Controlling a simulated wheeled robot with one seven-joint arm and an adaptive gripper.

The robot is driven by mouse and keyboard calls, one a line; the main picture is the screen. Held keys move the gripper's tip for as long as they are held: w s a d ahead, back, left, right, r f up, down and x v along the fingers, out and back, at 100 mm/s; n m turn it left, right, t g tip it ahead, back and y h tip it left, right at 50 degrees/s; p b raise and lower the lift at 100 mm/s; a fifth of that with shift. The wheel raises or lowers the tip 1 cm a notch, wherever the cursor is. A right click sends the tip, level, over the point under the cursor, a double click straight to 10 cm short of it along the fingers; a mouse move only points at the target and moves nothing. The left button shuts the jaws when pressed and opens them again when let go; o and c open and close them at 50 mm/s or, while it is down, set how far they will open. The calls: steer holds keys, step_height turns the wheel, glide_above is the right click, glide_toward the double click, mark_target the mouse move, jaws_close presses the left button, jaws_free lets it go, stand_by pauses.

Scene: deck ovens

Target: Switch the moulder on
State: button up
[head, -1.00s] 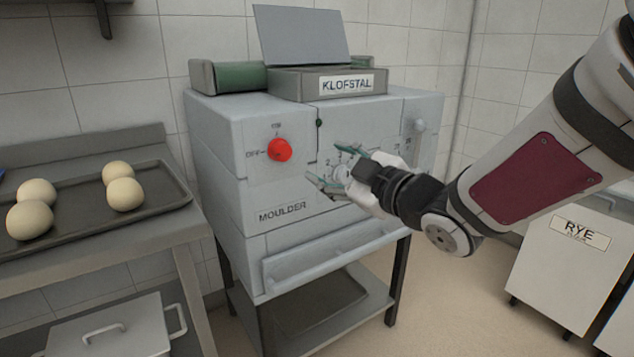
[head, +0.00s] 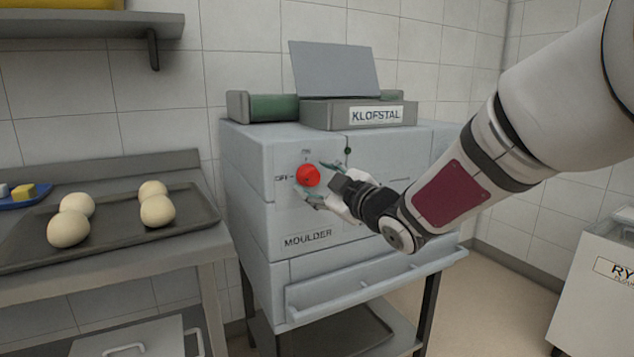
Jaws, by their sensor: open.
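The moulder (head: 262,215) is a light grey machine on a dark-legged stand, with its name on the front. Its red knob (head: 308,175) sits on the upper left of the front panel, with an OFF label to its left and another small label above it. My gripper (head: 317,184) is open, with its greenish fingertips around or just in front of the red knob, one above right and one below. I cannot tell whether they touch it. The numbered dial is hidden behind my gripper. A small dark green lamp (head: 348,151) is right of the knob.
A table at the left holds a dark tray (head: 195,208) with several dough balls and a blue tray (head: 30,203). A wall shelf (head: 90,24) is above. A white bin marked RYE (head: 600,300) stands at the right. Open floor lies between bin and moulder.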

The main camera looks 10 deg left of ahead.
steer(key=shift+w+a, duration=0.45)
steer(key=shift+w, duration=0.05)
steer(key=c, duration=1.2)
steer(key=shift+o, duration=0.2)
